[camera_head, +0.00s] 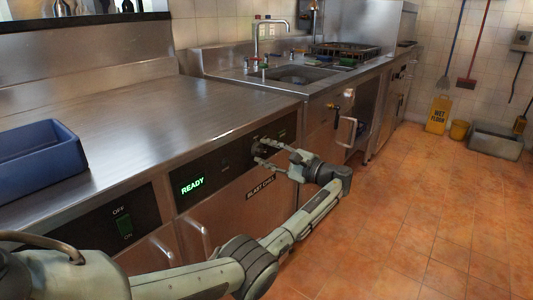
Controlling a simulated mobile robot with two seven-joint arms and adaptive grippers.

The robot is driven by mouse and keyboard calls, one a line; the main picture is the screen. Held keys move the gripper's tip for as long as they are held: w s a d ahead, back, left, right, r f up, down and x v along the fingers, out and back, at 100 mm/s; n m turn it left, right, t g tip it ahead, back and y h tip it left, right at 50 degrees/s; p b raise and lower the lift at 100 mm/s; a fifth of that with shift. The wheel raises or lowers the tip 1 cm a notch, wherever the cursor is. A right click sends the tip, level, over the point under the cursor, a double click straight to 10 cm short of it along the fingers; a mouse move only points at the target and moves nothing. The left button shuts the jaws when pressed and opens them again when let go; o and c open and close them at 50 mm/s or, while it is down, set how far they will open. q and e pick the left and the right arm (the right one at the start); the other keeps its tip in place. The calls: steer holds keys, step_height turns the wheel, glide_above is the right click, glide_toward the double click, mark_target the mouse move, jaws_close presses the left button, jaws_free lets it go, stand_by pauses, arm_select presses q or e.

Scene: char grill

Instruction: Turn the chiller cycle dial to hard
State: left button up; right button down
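The blast chiller's dark control panel (215,172) is on the counter front, with a green READY display (192,186) and a BLAST CHILL label (261,188) below. A small dark dial (256,147) shows on the panel's right part, partly covered by my gripper. Its pointer and setting marks are too small to read. My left gripper (262,152) reaches in at the panel with its two fingers apart, one above the other, at the dial. I cannot tell whether the fingers touch the dial. My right gripper is not in view.
A blue bin (38,155) stands on the steel counter (150,110) at left. An OFF/ON switch (125,226) is on a panel at lower left. Door handles (193,238) stick out below. The tiled floor (420,220) at right is clear.

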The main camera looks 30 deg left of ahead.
arm_select(q)
steer(key=shift+o, duration=1.3)
steer(key=shift+d, duration=0.1)
steer(key=s+d, duration=0.1)
steer(key=d, duration=1)
steer(key=shift+d, duration=0.4)
